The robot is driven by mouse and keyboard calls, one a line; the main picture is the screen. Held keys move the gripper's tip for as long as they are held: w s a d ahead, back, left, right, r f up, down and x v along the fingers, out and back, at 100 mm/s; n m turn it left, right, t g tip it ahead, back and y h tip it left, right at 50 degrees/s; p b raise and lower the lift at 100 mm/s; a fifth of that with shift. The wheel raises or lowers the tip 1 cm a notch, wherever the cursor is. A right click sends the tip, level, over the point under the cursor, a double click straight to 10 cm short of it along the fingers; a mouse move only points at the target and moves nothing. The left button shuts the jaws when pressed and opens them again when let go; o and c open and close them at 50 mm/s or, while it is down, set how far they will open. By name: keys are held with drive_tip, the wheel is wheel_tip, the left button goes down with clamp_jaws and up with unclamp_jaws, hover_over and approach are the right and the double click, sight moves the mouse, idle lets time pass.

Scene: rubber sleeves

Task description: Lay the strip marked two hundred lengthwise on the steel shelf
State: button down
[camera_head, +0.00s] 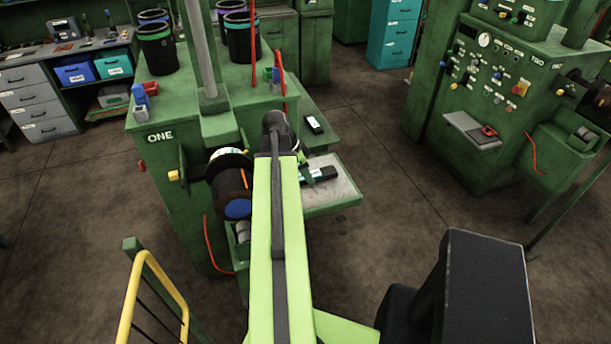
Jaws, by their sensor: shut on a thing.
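My lime-green arm reaches up the middle of the view, and my gripper (306,174) is at its far end, partly hidden behind the arm. It is shut on a dark strip (326,173) with a pale label, whose right end sticks out past the gripper. The label is too small to read. The strip points right and slightly up over the grey steel shelf (333,198) on the right side of the machine marked ONE. I cannot tell whether the strip touches the shelf. The strip's left end is hidden.
A dark roller with a blue end (237,208) is left of my arm. A small black-and-white item (315,124) lies on a green ledge behind the shelf. The machine marked TWO (500,85) stands at right, a yellow rail (150,290) at lower left. Floor between the machines is clear.

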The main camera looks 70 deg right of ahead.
drive_tip(key=shift+f+b, duration=0.55)
drive_tip(key=shift+b, duration=0.05)
drive_tip(key=c, duration=0.7)
unclamp_jaws()
drive_tip(key=shift+c, duration=0.2)
drive_tip(key=shift+r, duration=0.15)
drive_tip(key=p+v, duration=1.1)
drive_tip(key=shift+r, duration=0.35)
drive_tip(key=shift+w+a, duration=0.1)
drive_tip(key=shift+a, duration=0.05)
